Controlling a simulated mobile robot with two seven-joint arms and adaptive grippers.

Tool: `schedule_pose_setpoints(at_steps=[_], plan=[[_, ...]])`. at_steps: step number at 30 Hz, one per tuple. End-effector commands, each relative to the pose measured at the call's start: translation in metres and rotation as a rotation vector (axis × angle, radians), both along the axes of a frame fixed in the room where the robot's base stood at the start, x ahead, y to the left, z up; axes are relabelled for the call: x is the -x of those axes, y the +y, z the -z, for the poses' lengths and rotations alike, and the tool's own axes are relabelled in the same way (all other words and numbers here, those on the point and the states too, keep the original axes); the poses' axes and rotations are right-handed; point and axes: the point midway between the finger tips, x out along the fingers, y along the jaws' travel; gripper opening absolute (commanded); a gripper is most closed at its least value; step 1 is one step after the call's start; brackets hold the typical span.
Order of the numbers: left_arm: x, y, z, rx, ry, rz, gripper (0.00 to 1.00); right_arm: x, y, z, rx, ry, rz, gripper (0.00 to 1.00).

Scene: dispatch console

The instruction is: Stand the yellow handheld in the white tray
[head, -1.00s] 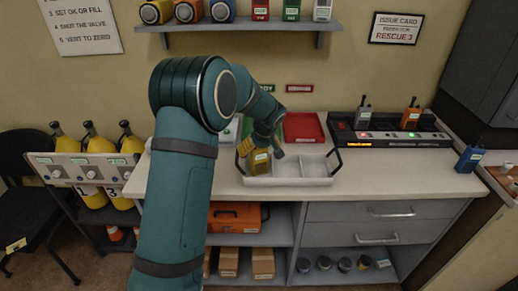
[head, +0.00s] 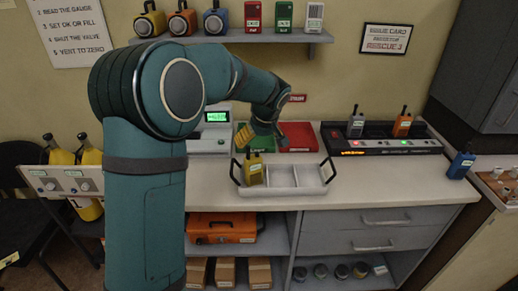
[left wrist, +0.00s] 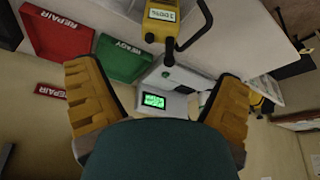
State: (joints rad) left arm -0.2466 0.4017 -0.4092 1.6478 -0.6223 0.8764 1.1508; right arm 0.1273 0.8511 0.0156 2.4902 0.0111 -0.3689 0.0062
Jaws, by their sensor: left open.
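The yellow handheld (head: 253,172) stands upright in the left compartment of the white tray (head: 285,196), its antenna pointing up. The tray's other two compartments look empty. My left gripper (head: 261,138) is open and empty, above and behind the handheld and apart from it. In the left wrist view the handheld (left wrist: 165,22) shows at the top edge, beyond the open fingers of my left gripper (left wrist: 158,80). My right gripper is out of view.
A green tray (head: 259,144) and a red tray (head: 299,137) lie behind the white tray. A scale-like box with a green display (head: 216,117) stands behind left. A charger dock (head: 385,147) with handhelds stands right; a blue handheld (head: 461,165) stands near the right end.

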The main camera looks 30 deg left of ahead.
Motion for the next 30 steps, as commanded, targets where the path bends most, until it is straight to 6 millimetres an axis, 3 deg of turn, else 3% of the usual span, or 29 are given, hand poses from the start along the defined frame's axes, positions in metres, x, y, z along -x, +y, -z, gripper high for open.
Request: schedule_pose_setpoints(at_steps=[7, 11, 14, 17, 21, 25, 30], plan=[[0.001, -0.002, -0.003, 0.000, 0.001, 0.002, 0.93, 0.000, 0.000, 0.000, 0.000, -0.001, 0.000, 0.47], [0.002, -0.016, 0.023, 0.029, 0.025, 0.064, 0.93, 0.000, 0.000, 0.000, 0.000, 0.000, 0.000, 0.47], [0.009, -0.047, 0.076, 0.097, 0.068, 0.196, 0.93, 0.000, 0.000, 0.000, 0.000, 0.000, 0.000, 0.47], [0.031, -0.093, 0.147, 0.202, 0.103, 0.374, 0.93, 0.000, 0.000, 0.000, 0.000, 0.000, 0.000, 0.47], [0.091, -0.161, 0.239, 0.357, 0.112, 0.595, 0.93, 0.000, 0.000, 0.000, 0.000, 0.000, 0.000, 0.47], [0.155, -0.207, 0.289, 0.441, 0.087, 0.725, 0.93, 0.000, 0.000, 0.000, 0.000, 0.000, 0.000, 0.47], [0.213, -0.233, 0.312, 0.463, 0.063, 0.812, 0.93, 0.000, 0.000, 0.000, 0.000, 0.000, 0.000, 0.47]])
